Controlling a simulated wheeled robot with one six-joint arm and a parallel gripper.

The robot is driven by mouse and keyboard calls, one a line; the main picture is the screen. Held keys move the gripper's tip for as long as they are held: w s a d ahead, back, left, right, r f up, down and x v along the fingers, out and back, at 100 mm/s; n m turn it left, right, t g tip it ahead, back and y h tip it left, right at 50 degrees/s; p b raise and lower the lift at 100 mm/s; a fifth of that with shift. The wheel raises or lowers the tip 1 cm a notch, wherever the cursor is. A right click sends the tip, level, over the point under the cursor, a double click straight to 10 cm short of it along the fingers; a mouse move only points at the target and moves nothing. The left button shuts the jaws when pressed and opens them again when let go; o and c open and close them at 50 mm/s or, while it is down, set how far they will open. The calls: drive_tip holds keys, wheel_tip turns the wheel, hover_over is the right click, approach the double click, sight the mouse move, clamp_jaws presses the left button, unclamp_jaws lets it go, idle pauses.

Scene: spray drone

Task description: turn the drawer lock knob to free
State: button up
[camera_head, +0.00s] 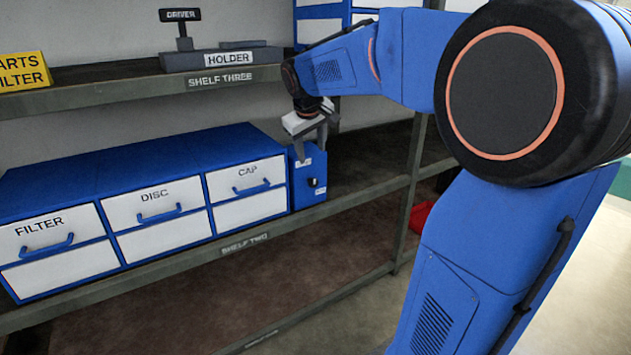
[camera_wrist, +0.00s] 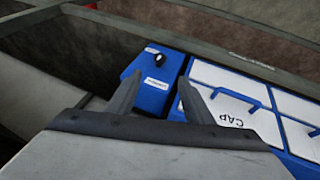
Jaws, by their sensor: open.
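The drawer lock knob (camera_head: 313,182) is a small black knob on the front of a narrow blue box (camera_head: 304,160) at the right end of the blue drawer cabinet (camera_head: 150,158). The knob also shows in the wrist view (camera_wrist: 152,49), on the blue box (camera_wrist: 150,85), with a small white label on the box. My gripper (camera_head: 313,155) is above and in front of the box, with its fingers apart and nothing between them. In the wrist view the two fingers (camera_wrist: 160,95) stand on either side of the box, apart from the knob. The knob's setting is too small to read.
The cabinet has drawers labelled FILTER (camera_head: 40,235), DISC (camera_head: 155,205) and CAP (camera_head: 247,180), with blue handles. The shelf above (camera_head: 140,85) carries a holder, a driver and a yellow parts filter box. A shelf post (camera_head: 413,180) stands to the right; the shelf between is bare.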

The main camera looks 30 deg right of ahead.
sight(314, 181)
drive_tip(key=x, duration=1.6)
drive_tip(key=shift+f, duration=0.25)
drive_tip(key=shift+c, duration=0.2)
drive_tip(key=c, duration=1)
